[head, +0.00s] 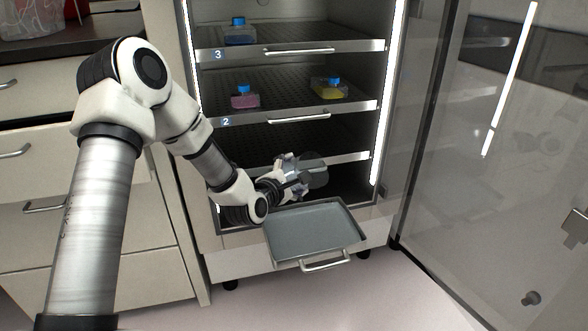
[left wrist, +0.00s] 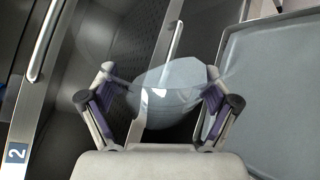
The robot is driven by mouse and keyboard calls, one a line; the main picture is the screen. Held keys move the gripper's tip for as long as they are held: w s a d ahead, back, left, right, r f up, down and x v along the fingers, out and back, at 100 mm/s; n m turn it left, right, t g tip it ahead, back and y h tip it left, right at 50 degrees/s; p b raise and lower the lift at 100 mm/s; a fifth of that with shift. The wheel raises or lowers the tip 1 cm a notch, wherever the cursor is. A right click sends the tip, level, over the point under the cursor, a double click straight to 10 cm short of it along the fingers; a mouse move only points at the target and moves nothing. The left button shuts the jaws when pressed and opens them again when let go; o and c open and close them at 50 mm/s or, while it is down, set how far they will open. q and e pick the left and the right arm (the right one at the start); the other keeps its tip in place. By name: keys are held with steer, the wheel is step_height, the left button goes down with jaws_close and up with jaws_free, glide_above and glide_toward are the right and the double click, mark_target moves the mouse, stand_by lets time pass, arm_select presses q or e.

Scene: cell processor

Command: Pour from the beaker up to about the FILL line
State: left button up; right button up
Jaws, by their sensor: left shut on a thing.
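My left gripper (head: 291,176) is shut on the clear beaker (head: 314,172), low in front of the open cabinet. The beaker looks tilted onto its side, to the right of the gripper. In the left wrist view the beaker (left wrist: 172,95) sits between the two fingers of my left gripper (left wrist: 160,95), one on each side. Its surface looks pale blue-grey; I cannot tell how much liquid is in it. A grey tray (head: 350,251) is pulled out below the beaker and looks empty. No FILL line can be made out. My right gripper is not in view.
The shelf marked 3 (head: 340,46) holds a blue-capped bottle (head: 239,34). The shelf marked 2 (head: 345,107) holds a pink bottle (head: 245,99) and a yellow bottle (head: 328,90). The glass door (head: 480,190) stands open at right; drawers (head: 150,245) stand at left.

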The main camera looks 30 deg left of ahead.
mark_target(299, 186)
arm_select(q)
steer(key=shift+d+r+n+g+h+p, duration=0.15)
steer(key=shift+r+n+g+h+p, duration=0.4)
steer(key=shift+n, duration=0.45)
steer(key=n+b, duration=0.1)
steer(key=d+f+n+h+b, duration=0.1)
steer(key=b, duration=0.1)
steer(key=d+f+n+g+h+b, duration=0.1)
steer(key=n, duration=0.1)
steer(key=shift+s+d+f, duration=0.1)
steer(key=shift+s, duration=0.2)
steer(key=shift+d+f+n+h+b, duration=0.1)
steer(key=shift+d+n+h+b, duration=0.2)
steer(key=shift+h+b, duration=0.2)
steer(key=shift+s+d+n+h, duration=0.1)
steer(key=shift+d+n+h, duration=0.15)
steer(key=shift+d+n, duration=0.2)
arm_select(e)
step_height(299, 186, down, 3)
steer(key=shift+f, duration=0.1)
arm_select(q)
steer(key=shift+a, duration=0.1)
